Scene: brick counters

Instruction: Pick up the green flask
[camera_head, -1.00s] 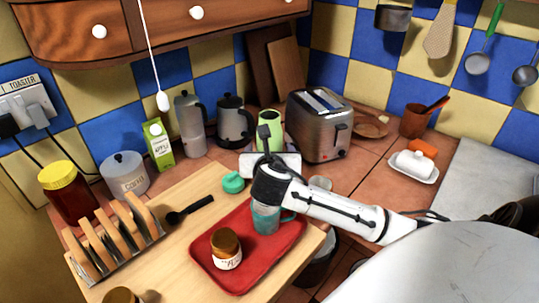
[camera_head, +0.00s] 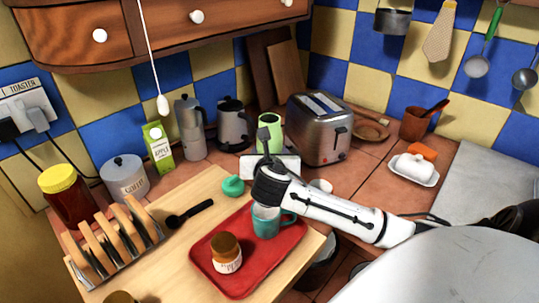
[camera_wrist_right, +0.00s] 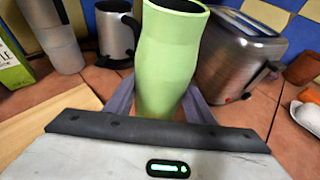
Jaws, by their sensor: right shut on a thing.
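The green flask (camera_head: 269,131) stands upright on the tiled counter at the back, just left of the toaster. It is light green, open at the top and slightly narrowed in the middle. My right gripper (camera_wrist_right: 160,101) is shut on the flask in the right wrist view, with one finger on each side of its lower body. In the head view my right arm reaches in from the right, and the gripper body hides the flask's base. I cannot tell whether the base touches the counter. My left gripper is not in view.
The metal toaster (camera_head: 319,128) stands close on the right, and a dark-handled kettle (camera_head: 233,124) on the left. A teal mug (camera_head: 266,221) and a brown-lidded jar (camera_head: 226,254) sit on a red tray (camera_head: 238,284) below my wrist. Cutting boards lean behind.

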